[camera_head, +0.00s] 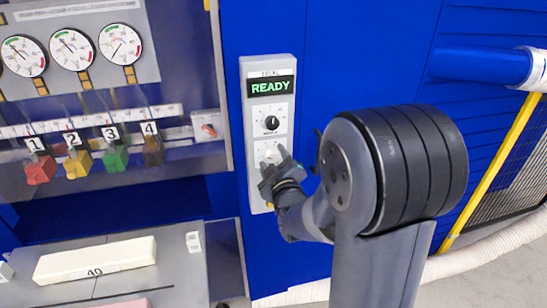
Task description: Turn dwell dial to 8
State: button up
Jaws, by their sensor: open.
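A grey control panel (245,109) is mounted on the blue machine wall, with a screen (271,86) reading READY. A black dial (271,122) on a white scale plate sits below the screen; its scale marks are too small to read. A second white scale plate (263,151) lies lower on the panel, and its dial is mostly hidden by my gripper. I cannot read which dial is the dwell dial. My gripper (273,165) is open, with its fingertips at the lower dial; I cannot tell whether they touch it.
Left of the panel are several gauges (72,50) and colored numbered valve handles (115,158) behind a clear cover. A white block marked 40 (95,261) lies on a grey table (190,270). A yellow rail (497,165) and a fence stand right.

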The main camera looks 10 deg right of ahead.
jog(key=shift+w, duration=0.1)
jog(key=c, duration=1)
jog(key=shift+f+b, duration=0.1)
jog(key=shift+b, duration=0.35)
